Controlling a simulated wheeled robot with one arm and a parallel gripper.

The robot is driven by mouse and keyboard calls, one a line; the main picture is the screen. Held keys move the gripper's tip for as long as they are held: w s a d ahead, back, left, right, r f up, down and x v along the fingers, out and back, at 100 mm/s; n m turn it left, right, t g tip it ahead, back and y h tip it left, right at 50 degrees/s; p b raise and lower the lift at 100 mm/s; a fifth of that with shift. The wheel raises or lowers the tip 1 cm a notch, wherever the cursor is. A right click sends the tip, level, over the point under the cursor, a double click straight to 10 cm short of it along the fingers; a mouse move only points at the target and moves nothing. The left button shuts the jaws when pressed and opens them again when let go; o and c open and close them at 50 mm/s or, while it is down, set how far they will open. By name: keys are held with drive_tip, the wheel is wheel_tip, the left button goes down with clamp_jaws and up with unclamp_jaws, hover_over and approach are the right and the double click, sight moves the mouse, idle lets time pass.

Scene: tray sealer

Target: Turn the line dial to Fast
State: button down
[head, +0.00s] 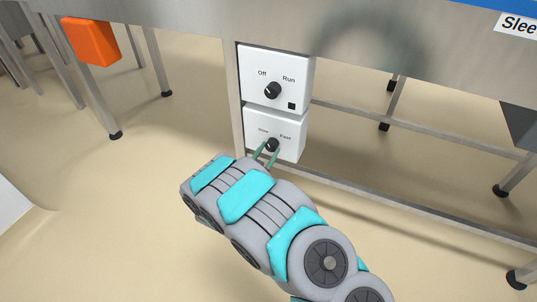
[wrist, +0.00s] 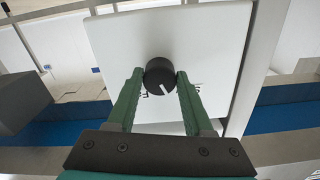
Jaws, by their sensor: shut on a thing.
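The line dial is a black round knob (head: 272,145) on the lower white box (head: 291,153), between the small labels Slow on the left and Fast on the right. In the wrist view the black knob (wrist: 160,73) shows close up, with its white pointer mark facing down and slightly right. The labels there are mostly hidden behind my fingers, so I cannot read which one the mark faces. My gripper (wrist: 159,76) has its green fingers on both sides of the knob, shut on it. In the head view my gripper (head: 267,151) reaches the knob from below.
Above is another white box (head: 273,77) with an Off/Run dial (head: 272,90). Both boxes hang by a steel leg under the machine. An orange box (head: 93,41) hangs at upper left. Steel rails (head: 420,142) run to the right; the floor in front is open.

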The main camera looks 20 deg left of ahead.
drive_tip(key=m+b, duration=0.3)
drive_tip(key=m, duration=0.1)
drive_tip(key=shift+f+b, duration=0.25)
drive_tip(key=shift+b, duration=0.15)
drive_tip(key=m+b, duration=0.3)
drive_tip(key=b, duration=0.2)
drive_tip(key=shift+a+m, duration=0.1)
drive_tip(key=shift+m, duration=0.2)
drive_tip(key=shift+r+m+b, duration=0.15)
drive_tip(key=shift+m+b, duration=1.05)
drive_tip(key=shift+b, duration=0.05)
drive_tip(key=shift+r+m+b, duration=0.2)
drive_tip(key=shift+m+b, duration=0.25)
drive_tip(key=shift+m, duration=0.85)
drive_tip(key=shift+c, duration=1.4)
unclamp_jaws()
drive_tip(key=s, duration=0.7)
drive_tip(key=shift+s+a+p, duration=0.3)
drive_tip(key=shift+s+p, duration=0.05)
drive_tip(key=shift+p, duration=0.05)
drive_tip(key=shift+w, duration=0.1)
